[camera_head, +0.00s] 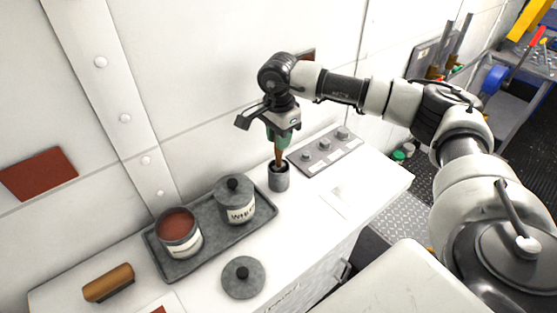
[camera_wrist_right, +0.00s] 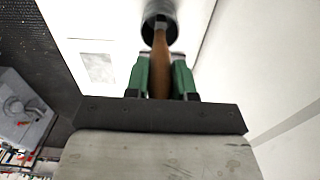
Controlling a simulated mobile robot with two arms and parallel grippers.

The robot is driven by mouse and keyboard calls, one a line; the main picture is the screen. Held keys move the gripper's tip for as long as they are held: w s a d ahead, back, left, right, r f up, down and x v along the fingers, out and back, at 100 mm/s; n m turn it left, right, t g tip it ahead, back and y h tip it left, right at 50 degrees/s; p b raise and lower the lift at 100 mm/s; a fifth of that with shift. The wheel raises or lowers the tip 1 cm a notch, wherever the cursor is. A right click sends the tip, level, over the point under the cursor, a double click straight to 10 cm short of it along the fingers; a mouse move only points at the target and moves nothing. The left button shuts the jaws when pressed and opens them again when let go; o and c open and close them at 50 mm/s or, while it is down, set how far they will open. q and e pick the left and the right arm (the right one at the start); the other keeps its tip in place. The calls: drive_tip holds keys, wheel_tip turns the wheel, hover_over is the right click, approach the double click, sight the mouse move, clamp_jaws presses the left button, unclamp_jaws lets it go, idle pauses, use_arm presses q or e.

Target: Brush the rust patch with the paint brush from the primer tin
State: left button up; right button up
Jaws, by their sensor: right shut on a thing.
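My right gripper (camera_head: 279,138) is above the counter, its green fingers shut on the brown handle of the paint brush (camera_head: 278,158). The brush stands upright with its lower end inside a small dark grey cup (camera_head: 279,183); its bristles are hidden. The right wrist view shows the brush handle (camera_wrist_right: 160,65) between the green fingers (camera_wrist_right: 160,78), leading into the cup (camera_wrist_right: 158,12). The open primer tin (camera_head: 180,224), with red-brown paint, stands on a grey tray. A flat rust-red patch (camera_head: 38,172) is on the wall at left. My left gripper is not in view.
A lidded tin (camera_head: 236,205) shares the tray (camera_head: 194,266) with the primer tin. A loose round lid (camera_head: 243,277) and a wooden-backed block (camera_head: 108,283) lie on the counter. A grey panel with knobs (camera_head: 325,151) is right of the cup. Another red-brown piece shows at the bottom edge.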

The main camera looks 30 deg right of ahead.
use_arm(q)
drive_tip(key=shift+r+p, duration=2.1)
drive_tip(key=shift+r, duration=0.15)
use_arm(e)
drive_tip(key=shift+r, duration=3.95)
drive_tip(key=shift+s+f, duration=0.1)
